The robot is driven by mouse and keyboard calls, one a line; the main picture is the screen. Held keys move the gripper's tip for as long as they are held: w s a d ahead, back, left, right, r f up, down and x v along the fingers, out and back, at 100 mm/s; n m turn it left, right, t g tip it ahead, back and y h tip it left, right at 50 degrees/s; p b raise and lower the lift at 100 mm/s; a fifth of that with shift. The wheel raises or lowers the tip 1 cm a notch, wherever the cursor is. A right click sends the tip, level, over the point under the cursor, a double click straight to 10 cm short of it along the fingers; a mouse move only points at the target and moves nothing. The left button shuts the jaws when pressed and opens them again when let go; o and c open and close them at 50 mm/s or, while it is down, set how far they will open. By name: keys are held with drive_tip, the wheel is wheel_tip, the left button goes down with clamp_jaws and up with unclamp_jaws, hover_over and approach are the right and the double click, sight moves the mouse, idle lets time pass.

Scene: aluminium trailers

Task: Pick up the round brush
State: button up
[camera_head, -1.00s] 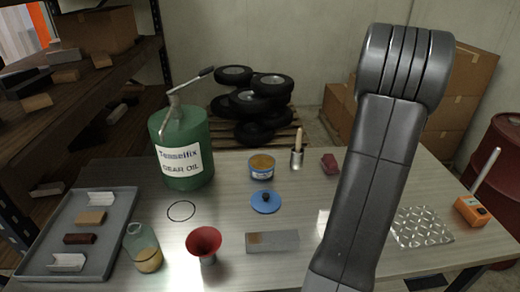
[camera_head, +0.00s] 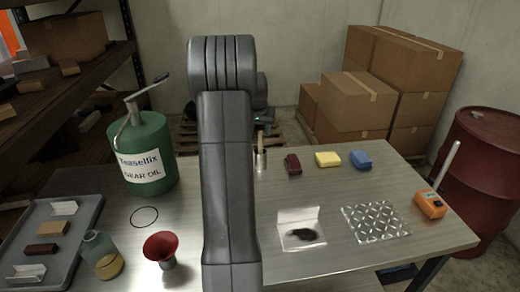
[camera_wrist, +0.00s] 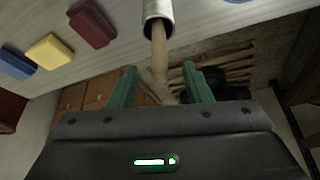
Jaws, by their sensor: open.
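The round brush stands upright near the back edge of the table, its wooden handle (camera_head: 260,141) up and a metal cylinder (camera_head: 260,161) at its lower end. My arm partly covers it in the head view. In the wrist view the handle (camera_wrist: 158,50) runs from the metal cylinder (camera_wrist: 158,10) at the top down between my fingers. My gripper (camera_wrist: 160,70) is open, with one green finger on each side of the handle and a visible gap on both sides. In the head view my gripper is mostly hidden behind my arm.
Red (camera_head: 292,164), yellow (camera_head: 328,159) and blue (camera_head: 361,160) blocks lie right of the brush. A green oil can (camera_head: 148,150), red funnel (camera_head: 161,248) and glass bottle (camera_head: 102,255) stand left. A patterned metal plate (camera_head: 376,222) and orange device (camera_head: 431,205) lie right. Cardboard boxes (camera_head: 356,105) stand behind.

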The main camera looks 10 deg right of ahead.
sight(261, 139)
drive_tip(key=shift+p+x, duration=1)
drive_tip(key=shift+x, duration=2.35)
drive_tip(key=shift+w+r, duration=0.1)
clamp_jaws()
